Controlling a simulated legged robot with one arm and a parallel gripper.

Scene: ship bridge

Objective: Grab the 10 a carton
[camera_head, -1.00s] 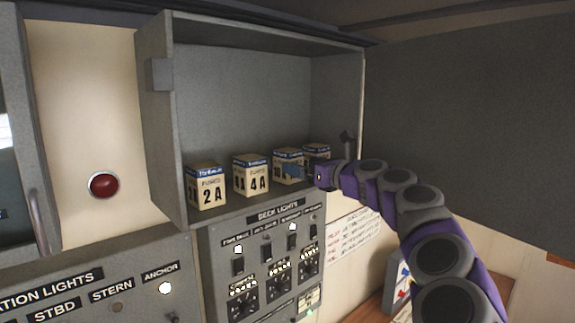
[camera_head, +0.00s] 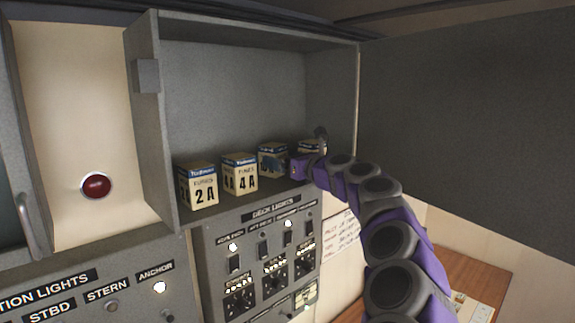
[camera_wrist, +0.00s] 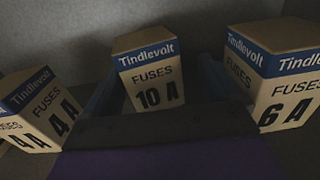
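The 10 A carton (camera_wrist: 150,80) is a cream box with a blue Tindlevolt band, upright in the middle of the wrist view. In the head view the 10 A carton (camera_head: 272,149) is third from the left on the cabinet shelf, partly hidden by my gripper (camera_head: 283,168). My gripper (camera_wrist: 155,82) is open in the wrist view, with a dark finger on each side of the carton's front. I cannot tell whether the fingers touch it. The carton's lower part is hidden behind the gripper body.
The 4 A carton (camera_wrist: 40,108) is close on the left and the 6 A carton (camera_wrist: 278,75) close on the right. A 2 A carton (camera_head: 198,186) stands at the shelf's left end. The grey cabinet wall (camera_head: 333,105) rises right of the cartons; a switch panel (camera_head: 262,255) is below.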

